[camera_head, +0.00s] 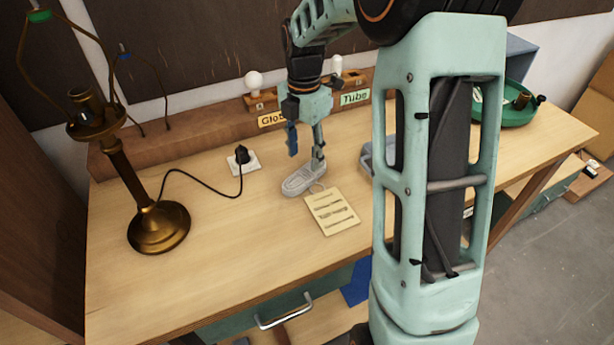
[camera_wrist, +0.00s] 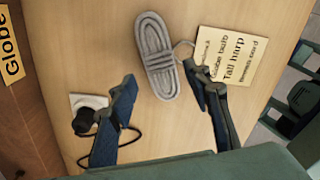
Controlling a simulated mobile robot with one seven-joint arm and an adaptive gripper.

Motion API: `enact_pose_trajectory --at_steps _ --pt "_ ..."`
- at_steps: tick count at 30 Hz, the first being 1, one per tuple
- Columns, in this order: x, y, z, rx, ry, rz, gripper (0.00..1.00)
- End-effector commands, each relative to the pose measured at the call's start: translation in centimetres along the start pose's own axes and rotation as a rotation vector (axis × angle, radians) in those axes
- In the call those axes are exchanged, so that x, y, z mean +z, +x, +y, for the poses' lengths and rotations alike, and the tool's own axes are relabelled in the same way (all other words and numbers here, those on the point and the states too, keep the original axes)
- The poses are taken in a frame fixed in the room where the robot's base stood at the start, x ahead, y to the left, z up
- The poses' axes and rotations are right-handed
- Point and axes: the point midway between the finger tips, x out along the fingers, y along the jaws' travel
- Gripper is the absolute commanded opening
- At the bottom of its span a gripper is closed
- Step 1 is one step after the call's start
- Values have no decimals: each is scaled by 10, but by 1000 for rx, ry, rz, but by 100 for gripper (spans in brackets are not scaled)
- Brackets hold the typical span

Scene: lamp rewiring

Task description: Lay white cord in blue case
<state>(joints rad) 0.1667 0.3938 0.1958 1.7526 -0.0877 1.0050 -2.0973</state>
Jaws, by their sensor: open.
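The white cord (camera_head: 303,179) is a flat, pale grey-white coiled bundle lying on the wooden workbench; it also shows in the wrist view (camera_wrist: 155,55). My gripper (camera_head: 305,156) is open and empty just above the bundle, pointing down. In the wrist view my gripper (camera_wrist: 160,78) has its two dark blue fingers apart, with the near end of the bundle between the tips. A blue object (camera_head: 357,283) shows below the bench's front edge, partly hidden by my arm; I cannot tell if it is the blue case.
A paper note (camera_head: 332,211) on a ring lies beside the cord; it also shows in the wrist view (camera_wrist: 225,55). A black plug sits in a white socket plate (camera_head: 244,160), wired to a brass lamp (camera_head: 158,228). A green tray (camera_head: 508,110) stands right.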

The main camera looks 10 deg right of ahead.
Motion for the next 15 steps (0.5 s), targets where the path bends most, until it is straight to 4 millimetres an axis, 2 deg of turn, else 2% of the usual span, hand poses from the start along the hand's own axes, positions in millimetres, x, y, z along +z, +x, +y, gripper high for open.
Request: enact_pose_trajectory --at_steps 5,12,15 --pt "0 13 0 -1 0 0 45" --pt "2 49 1 -2 -1 1 45" --pt "2 57 1 -1 0 0 45"
